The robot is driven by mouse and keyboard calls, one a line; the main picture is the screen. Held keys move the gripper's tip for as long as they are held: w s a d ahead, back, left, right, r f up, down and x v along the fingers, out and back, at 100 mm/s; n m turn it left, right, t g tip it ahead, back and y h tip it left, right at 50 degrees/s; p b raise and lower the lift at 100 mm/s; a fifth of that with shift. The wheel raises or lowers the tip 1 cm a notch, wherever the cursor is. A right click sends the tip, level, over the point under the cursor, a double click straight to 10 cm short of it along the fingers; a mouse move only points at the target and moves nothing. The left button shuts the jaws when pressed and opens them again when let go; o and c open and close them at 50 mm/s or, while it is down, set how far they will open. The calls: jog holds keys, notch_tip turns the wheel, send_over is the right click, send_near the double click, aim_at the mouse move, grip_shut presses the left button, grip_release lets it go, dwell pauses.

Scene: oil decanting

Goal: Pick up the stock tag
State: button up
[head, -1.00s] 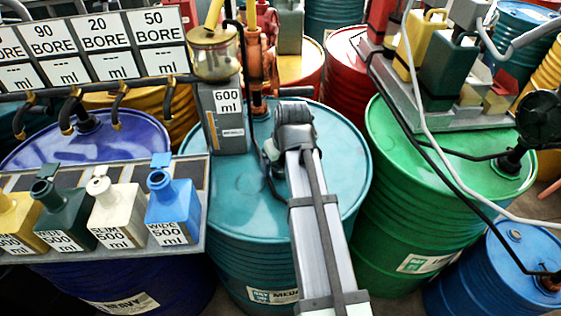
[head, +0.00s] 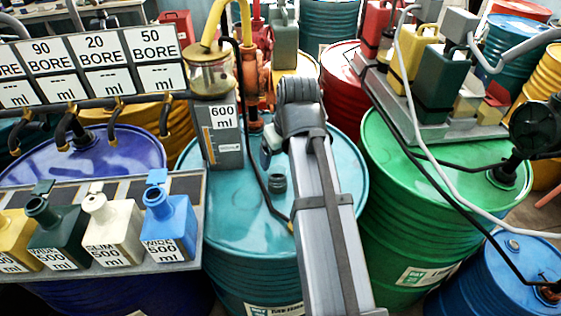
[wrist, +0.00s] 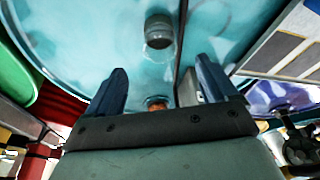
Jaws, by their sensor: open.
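I cannot pick out a stock tag with certainty in either view. My gripper (wrist: 162,66) is open and empty in the wrist view, its two dark blue fingers apart over the top of the teal drum (wrist: 90,28). A short dark cap (wrist: 158,32) stands on that drum beyond the fingertips; it also shows in the head view (head: 277,183). A small grey and white piece (wrist: 188,91) shows beside the right finger, partly hidden, and I cannot tell what it is. In the head view my arm hides most of the gripper above the teal drum (head: 235,215).
A gauge with a 600 ml label (head: 223,118) and an orange pump (head: 281,72) stand close by. A dark hose (head: 256,160) crosses the drum top. Left is a rack of bottles (head: 169,222); right are a green drum (head: 400,225) and canisters (head: 441,75).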

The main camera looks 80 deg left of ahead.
jog(key=shift+r, duration=0.3)
jog(key=shift+c, duration=0.2)
jog(key=shift+d+r, duration=0.1)
jog(key=shift+r, duration=0.1)
jog(key=c, duration=0.4)
